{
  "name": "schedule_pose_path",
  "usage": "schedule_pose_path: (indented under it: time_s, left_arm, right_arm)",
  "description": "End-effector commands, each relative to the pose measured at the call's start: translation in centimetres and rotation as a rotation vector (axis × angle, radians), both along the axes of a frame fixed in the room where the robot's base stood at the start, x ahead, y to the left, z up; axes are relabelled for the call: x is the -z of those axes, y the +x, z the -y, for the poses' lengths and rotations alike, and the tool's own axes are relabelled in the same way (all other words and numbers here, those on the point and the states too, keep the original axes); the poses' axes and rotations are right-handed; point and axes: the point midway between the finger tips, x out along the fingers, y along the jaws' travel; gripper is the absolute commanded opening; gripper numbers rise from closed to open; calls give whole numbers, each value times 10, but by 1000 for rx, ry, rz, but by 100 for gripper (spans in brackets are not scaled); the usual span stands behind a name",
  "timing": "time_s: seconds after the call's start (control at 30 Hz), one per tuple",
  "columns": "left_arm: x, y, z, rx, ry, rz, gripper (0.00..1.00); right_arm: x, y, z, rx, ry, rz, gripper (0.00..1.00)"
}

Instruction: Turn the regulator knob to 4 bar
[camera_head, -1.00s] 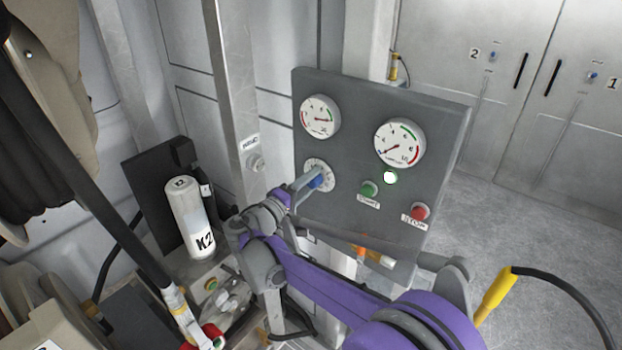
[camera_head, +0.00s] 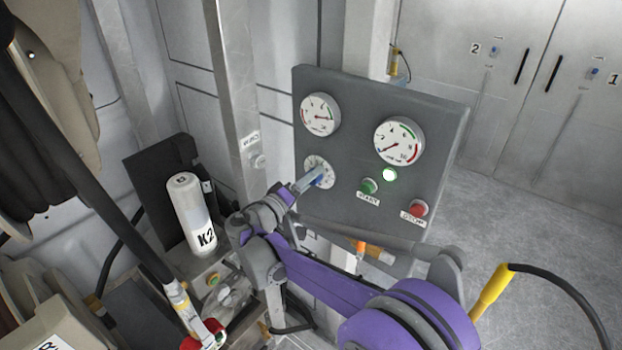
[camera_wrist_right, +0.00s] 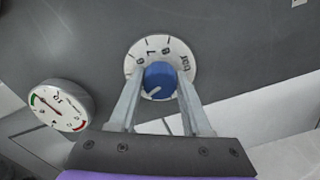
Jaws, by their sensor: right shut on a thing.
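The blue regulator knob (camera_wrist_right: 159,80) sits on a white round dial (camera_wrist_right: 181,50) with black numbers and the word "bar" in the right wrist view. In the head view the dial (camera_head: 312,164) is at the panel's lower left, and the knob is mostly hidden by my fingers. My right gripper (camera_wrist_right: 156,88) is shut on the knob, one finger on each side. A white line on the knob's face points to the lower left in the wrist view. The upper-left gauge (camera_head: 320,115) and upper-right gauge (camera_head: 399,141) have red and green arcs. My left gripper is not in view.
The grey panel (camera_head: 350,93) carries a green START button (camera_head: 369,186), a red STOP button (camera_head: 418,208) and a lit lamp (camera_head: 390,174). A white K2 cylinder (camera_head: 190,212) stands at the left. A metal post (camera_head: 234,85) rises left of the panel.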

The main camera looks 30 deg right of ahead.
Motion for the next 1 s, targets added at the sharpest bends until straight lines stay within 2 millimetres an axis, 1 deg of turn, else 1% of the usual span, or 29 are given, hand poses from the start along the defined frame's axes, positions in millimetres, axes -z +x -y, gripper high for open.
schedule_pose_path:
  time_s: [0.1, 0.13, 0.2, 0.3, 0.57, 0.67, 0.77, 1.0]
  left_arm:
    - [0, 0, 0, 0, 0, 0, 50]
    - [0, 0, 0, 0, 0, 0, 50]
    - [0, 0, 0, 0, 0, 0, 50]
    - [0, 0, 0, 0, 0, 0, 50]
    - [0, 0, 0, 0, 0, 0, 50]
    - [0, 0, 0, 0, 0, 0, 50]
    - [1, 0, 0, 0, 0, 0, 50]
    - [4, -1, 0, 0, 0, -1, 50]
  right_arm:
    - [1, 0, 0, 0, 1, -1, 0]
    - [1, 0, 0, 0, 1, -1, 50]
    - [1, 0, 0, 0, 0, -1, 63]
    - [0, 0, 0, 0, 0, -1, 78]
    - [0, 0, 0, 0, 0, -1, 78]
    - [0, -2, -6, -1, 0, -1, 78]
    - [0, -6, -18, -4, 0, -1, 78]
    - [1, -25, -64, -5, 1, -2, 78]
